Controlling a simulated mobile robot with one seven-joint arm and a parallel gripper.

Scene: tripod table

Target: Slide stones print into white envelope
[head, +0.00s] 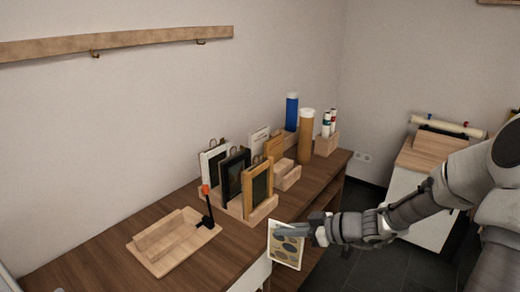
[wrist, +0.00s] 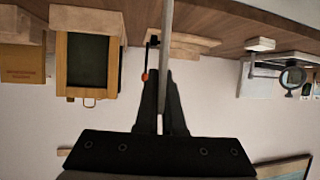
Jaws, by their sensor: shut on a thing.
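The stones print (head: 288,256), a cream card with dark oval stones, hangs in my gripper (head: 284,235) at the table's front edge. My gripper is shut on it. In the wrist view the print (wrist: 167,45) shows edge-on as a pale strip between the dark fingers (wrist: 163,100). The white envelope (head: 258,139) stands upright in the holders toward the back of the table, left of and partly behind a tan envelope (head: 275,147). It is well apart from the print. Its opening is too small to make out.
White, black and wooden frames (head: 259,182) stand in a wooden rack (head: 262,212) between print and envelopes. A wooden jig (head: 170,240) with an orange-tipped lever (head: 207,205) lies left. Blue (head: 292,110) and brown (head: 305,135) tubes stand at the back. The front left tabletop is clear.

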